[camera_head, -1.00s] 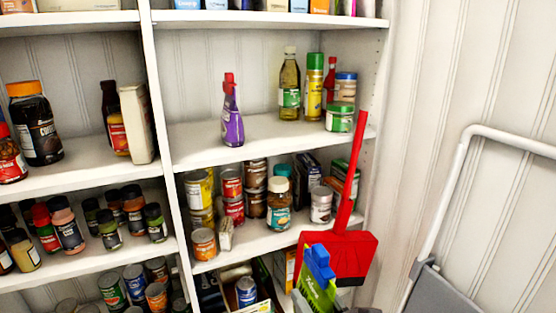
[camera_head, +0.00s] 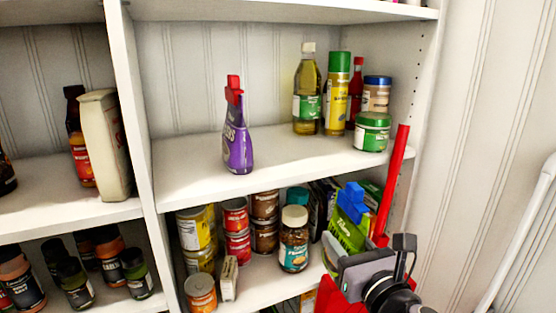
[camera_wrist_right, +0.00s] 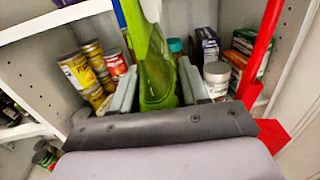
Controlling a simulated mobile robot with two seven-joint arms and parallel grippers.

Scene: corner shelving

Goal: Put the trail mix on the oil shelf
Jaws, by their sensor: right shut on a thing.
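The trail mix, a green bag with a blue clip on top (camera_head: 347,232), is held upright in front of the lower shelf. It also shows in the wrist view (camera_wrist_right: 157,75) between the two fingers. My right gripper (camera_head: 352,262) is shut on it, and the gripper body hides the bag's lower part. The oil shelf (camera_head: 285,165) is above and behind the bag. The oil bottle (camera_head: 307,100) stands at its back right. My left gripper is not in view.
A purple bottle (camera_head: 237,140) stands left of centre on the oil shelf. A yellow-green can (camera_head: 338,95) and a green-lidded jar (camera_head: 372,132) stand at its right. The shelf front between them is clear. A red dustpan handle (camera_head: 393,180) rises beside the bag.

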